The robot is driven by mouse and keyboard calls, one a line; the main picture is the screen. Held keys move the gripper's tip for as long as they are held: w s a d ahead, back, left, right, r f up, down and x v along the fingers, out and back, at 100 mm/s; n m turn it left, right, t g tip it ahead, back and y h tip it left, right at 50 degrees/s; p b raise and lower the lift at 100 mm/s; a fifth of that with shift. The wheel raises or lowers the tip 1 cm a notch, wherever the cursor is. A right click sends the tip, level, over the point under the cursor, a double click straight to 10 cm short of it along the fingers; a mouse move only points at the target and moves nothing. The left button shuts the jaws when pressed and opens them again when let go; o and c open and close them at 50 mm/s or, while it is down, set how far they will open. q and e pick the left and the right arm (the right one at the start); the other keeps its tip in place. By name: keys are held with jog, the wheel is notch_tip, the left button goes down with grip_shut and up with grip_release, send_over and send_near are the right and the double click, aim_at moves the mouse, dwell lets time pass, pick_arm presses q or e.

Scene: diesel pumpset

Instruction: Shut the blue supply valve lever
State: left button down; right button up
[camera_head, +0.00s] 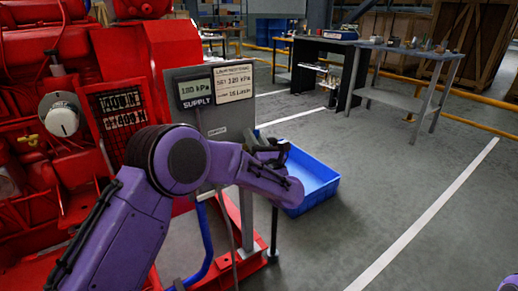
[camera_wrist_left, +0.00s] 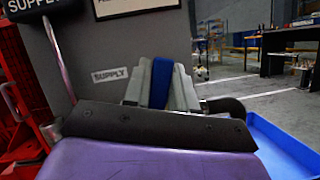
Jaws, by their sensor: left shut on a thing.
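The blue supply valve lever (camera_wrist_left: 160,84) shows upright between the grey fingers of my left gripper (camera_wrist_left: 161,72) in the left wrist view. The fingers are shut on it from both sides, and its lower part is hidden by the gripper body. Behind it is the grey panel (camera_wrist_left: 100,50) with a small "SUPPLY" label (camera_wrist_left: 110,75). In the head view my left gripper (camera_head: 266,146) is at the right edge of the panel (camera_head: 229,123), largely hidden by my purple forearm, and the lever cannot be made out. My right gripper is out of view.
The red pumpset (camera_head: 150,60) fills the left. A blue bin (camera_head: 318,182) lies on the floor behind my gripper. Open floor lies to the right, with workbenches (camera_head: 405,50) farther back.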

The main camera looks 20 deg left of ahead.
pick_arm(q)
jog(key=shift+s+a+n+g+y+b, duration=0.15)
jog(key=shift+s+n+g+y+b, duration=0.2)
jog(key=shift+n+b, duration=0.35)
jog(key=shift+s+a+n+g+y+b, duration=0.25)
jog(key=shift+n+b, duration=0.2)
jog(key=shift+n, duration=0.45)
jog(key=shift+s+a+n+g+y+b, duration=0.1)
jog(key=shift+s+n+g+y+b, duration=0.25)
jog(key=shift+n+b, duration=0.35)
jog(key=shift+w, duration=0.1)
jog(key=c, duration=1)
grip_release()
jog(key=shift+r, duration=0.1)
jog(key=v, duration=1)
jog(key=shift+d+p, duration=0.3)
jog(key=shift+p, duration=0.15)
